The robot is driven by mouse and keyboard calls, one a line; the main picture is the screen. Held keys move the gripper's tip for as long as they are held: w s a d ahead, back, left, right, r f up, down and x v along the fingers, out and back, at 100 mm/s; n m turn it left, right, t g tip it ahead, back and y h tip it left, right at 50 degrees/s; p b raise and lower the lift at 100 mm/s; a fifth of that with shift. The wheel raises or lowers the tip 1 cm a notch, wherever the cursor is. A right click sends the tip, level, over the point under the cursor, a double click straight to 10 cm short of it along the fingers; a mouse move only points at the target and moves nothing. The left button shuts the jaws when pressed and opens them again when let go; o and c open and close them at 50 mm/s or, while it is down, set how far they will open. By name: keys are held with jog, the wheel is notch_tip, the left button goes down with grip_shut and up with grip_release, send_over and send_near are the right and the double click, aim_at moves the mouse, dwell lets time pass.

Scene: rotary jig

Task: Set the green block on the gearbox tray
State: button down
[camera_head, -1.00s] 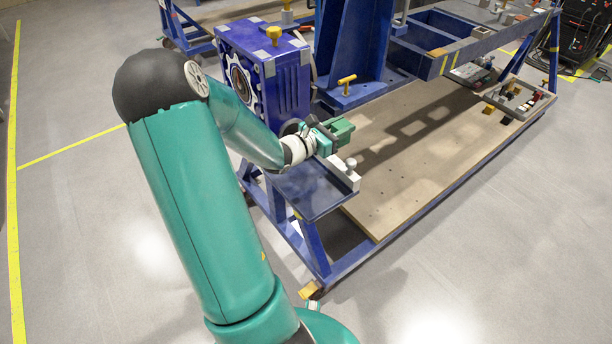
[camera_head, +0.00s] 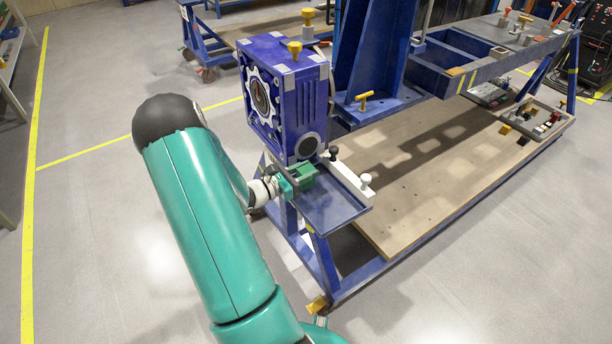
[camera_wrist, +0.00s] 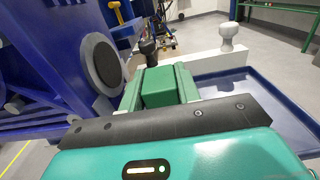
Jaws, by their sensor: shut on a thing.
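The green block (camera_head: 306,174) is held between the fingers of my gripper (camera_head: 298,180), which is shut on it. In the wrist view the block (camera_wrist: 158,88) sits between the two green fingers, its lower part hidden by the dark edge of my gripper. The gearbox tray (camera_head: 335,211) is a shallow blue tray in front of the gearbox. The block is over the tray's left end, close to the gearbox; I cannot tell whether it touches the tray. In the wrist view the tray's bare floor (camera_wrist: 262,98) lies to the right of the block.
The blue gearbox (camera_head: 285,95) stands just behind the block. A white bar (camera_head: 346,178) with a black knob (camera_head: 333,152) and a pale knob (camera_head: 365,180) runs along the tray's back edge. The tray's front right part is clear. A wooden board (camera_head: 430,165) lies beyond.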

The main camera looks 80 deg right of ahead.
jog(key=shift+f, duration=0.95)
jog(key=shift+s, duration=0.1)
jog(key=shift+f, duration=0.15)
jog(key=c, duration=1)
grip_release()
jog(key=shift+r, duration=0.2)
jog(key=v, duration=1.2)
